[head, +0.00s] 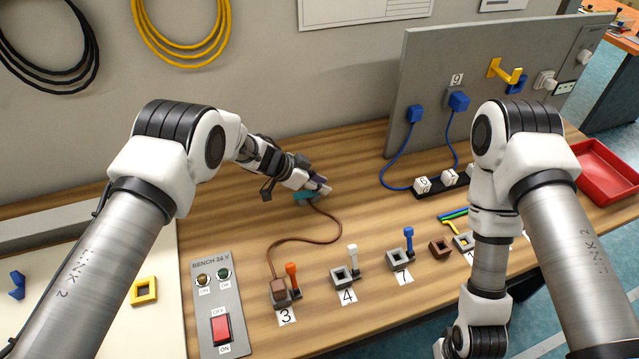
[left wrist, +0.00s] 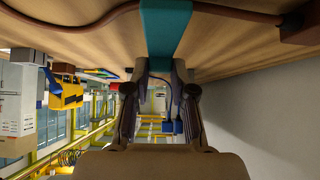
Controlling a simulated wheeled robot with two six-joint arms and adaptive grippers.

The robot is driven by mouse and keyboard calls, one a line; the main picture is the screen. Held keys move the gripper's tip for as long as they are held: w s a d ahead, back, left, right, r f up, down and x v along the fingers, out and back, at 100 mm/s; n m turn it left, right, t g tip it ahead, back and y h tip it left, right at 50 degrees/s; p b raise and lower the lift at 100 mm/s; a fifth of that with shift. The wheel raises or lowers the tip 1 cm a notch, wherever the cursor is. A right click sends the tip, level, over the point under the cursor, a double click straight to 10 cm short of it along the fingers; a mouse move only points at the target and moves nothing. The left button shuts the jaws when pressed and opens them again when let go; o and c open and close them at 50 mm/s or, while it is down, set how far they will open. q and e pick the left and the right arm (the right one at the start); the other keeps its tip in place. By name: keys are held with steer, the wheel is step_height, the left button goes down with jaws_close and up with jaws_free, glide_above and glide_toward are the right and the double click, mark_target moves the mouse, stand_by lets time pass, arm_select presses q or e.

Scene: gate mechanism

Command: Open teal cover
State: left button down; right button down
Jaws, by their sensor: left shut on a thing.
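The teal cover (head: 304,197) shows as a small teal patch on the bench beneath my left gripper (head: 318,187). In the left wrist view the teal cover (left wrist: 165,30) is a flat teal strip, and the fingers of my left gripper (left wrist: 163,68) are shut on its end. The gripper hides most of the cover in the head view, so I cannot tell its tilt. A brown cable (head: 322,240) runs from beside the cover to the brown block at number 3. My right arm points down at the right; its gripper is out of view.
A switch panel (head: 220,308) and numbered sockets with orange, white and blue levers line the front. A grey upright board (head: 440,72) with blue plugs stands behind at right, and a red tray (head: 606,172) lies far right. The wood around my left gripper is mostly clear.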

mark_target(312, 192)
arm_select(q)
steer(key=shift+s+f, duration=0.1)
steer(key=h+b, duration=0.1)
steer(key=a+r+t+h+b, duration=0.1)
steer(key=b, duration=0.1)
steer(key=h+b, duration=0.1)
steer(key=h, duration=0.1)
steer(key=shift+s+a+r+b, duration=0.2)
steer(key=shift+r+b, duration=0.15)
steer(key=shift+b, duration=0.05)
steer(key=shift+s+a+r+t+h+b, duration=0.1)
steer(key=shift+a+r+t+h+b, duration=0.35)
steer(key=shift+h+b, duration=0.5)
steer(key=shift+s+a+r+h+b, duration=0.1)
steer(key=shift+r+h+b, duration=0.25)
steer(key=shift+r+b, duration=0.05)
